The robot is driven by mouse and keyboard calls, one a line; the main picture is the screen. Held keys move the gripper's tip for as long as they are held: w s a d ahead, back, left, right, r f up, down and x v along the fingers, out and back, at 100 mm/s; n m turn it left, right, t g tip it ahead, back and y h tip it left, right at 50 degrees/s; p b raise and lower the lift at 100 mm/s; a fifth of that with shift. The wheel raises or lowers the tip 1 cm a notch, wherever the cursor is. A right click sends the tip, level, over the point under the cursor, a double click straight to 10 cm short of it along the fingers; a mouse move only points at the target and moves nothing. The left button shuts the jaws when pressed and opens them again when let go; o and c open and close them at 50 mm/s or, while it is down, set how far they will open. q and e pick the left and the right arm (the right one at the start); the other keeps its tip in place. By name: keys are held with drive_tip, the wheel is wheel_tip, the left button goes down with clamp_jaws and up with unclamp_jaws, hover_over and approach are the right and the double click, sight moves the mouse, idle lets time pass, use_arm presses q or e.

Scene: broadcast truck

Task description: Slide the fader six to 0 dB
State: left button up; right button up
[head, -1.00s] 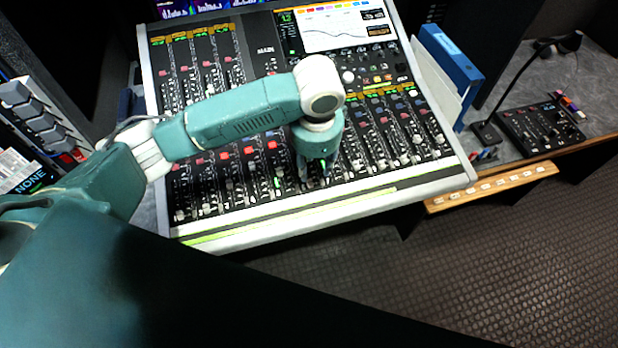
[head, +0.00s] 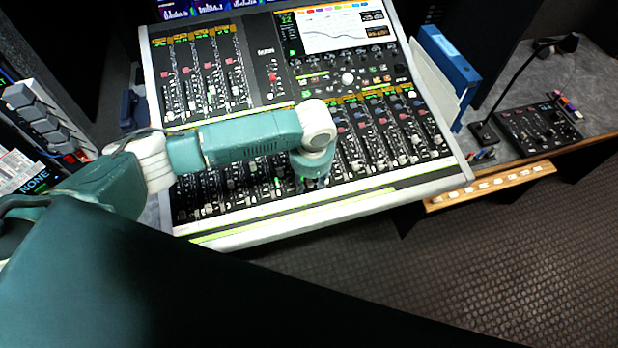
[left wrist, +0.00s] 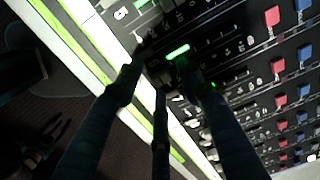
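The mixing console (head: 350,212) fills the middle of the head view, with a lower bank of channel faders (head: 235,190). My left gripper (head: 312,182) points down at the front part of this bank, near its middle. In the left wrist view, the left gripper (left wrist: 162,80) has its dark fingers spread apart over the fader strips, close to a lit green marker (left wrist: 178,51). Fader six cannot be told apart with certainty; the hand and fingers cover the strips there. Whether a finger touches a fader cap cannot be told. My right gripper is in neither view.
A screen (head: 343,27) and an upper fader bank (head: 205,70) lie behind my arm. A blue binder (head: 450,62) stands right of the console. A small mixer (head: 540,128) and a gooseneck lamp (head: 510,85) are farther right. The console's front edge is clear.

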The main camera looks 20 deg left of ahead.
use_arm(q)
drive_tip(key=c, duration=0.8)
clamp_jaws()
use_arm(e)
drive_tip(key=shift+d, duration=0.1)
